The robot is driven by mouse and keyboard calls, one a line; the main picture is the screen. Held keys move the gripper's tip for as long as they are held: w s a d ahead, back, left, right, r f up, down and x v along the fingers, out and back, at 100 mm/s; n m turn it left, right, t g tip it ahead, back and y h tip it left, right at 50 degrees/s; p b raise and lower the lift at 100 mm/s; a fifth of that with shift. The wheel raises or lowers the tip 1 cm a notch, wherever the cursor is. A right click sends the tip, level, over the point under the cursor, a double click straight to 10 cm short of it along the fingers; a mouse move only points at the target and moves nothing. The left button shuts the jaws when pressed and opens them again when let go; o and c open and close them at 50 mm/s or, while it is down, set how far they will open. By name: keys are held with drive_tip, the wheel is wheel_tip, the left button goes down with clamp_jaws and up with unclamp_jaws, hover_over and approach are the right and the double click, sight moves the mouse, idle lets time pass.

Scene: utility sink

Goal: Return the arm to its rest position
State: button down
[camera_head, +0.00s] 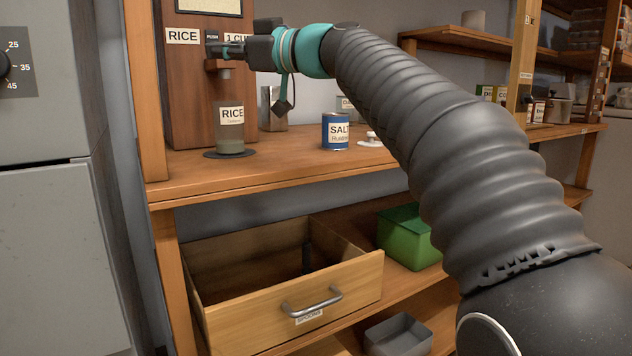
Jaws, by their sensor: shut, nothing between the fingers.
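My arm reaches from the lower right up to the left across the view. My gripper (228,50) is shut at the wooden rice dispenser (185,100), its tip in front of the "PUSH" label; I cannot tell whether it touches the push part. A clear cup labelled "RICE" (229,143) stands upright under the spout (219,68) on a dark round mat (207,154). The cup has pale contents in its lower part. Nothing shows between the fingers.
A blue "SALT" can (335,131) stands on the counter (185,185) below my arm. An open, labelled drawer (260,325) juts out below. A green bin (400,240) and grey tray (398,338) sit on lower shelves. A grey appliance (60,250) stands left.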

drive_tip(key=s+d+f+m+h+p, duration=0.1)
drive_tip(key=s+d+f+m+h, duration=0.4)
drive_tip(key=s+d+f, duration=0.4)
drive_tip(key=s+d+f+m+g+h+p, duration=0.1)
drive_tip(key=s+d+f+m+h, duration=0.5)
drive_tip(key=f, duration=1.5)
drive_tip(key=s+d+f+m+h+p, duration=0.1)
drive_tip(key=s+d+f+m+h, duration=0.4)
drive_tip(key=s+d+f, duration=0.8)
drive_tip(key=d+f+h, duration=0.1)
drive_tip(key=d+f, duration=0.1)
drive_tip(key=d, duration=0.1)
drive_tip(key=shift+d+f+m+g, duration=0.3)
drive_tip(key=shift+f+g, duration=0.1)
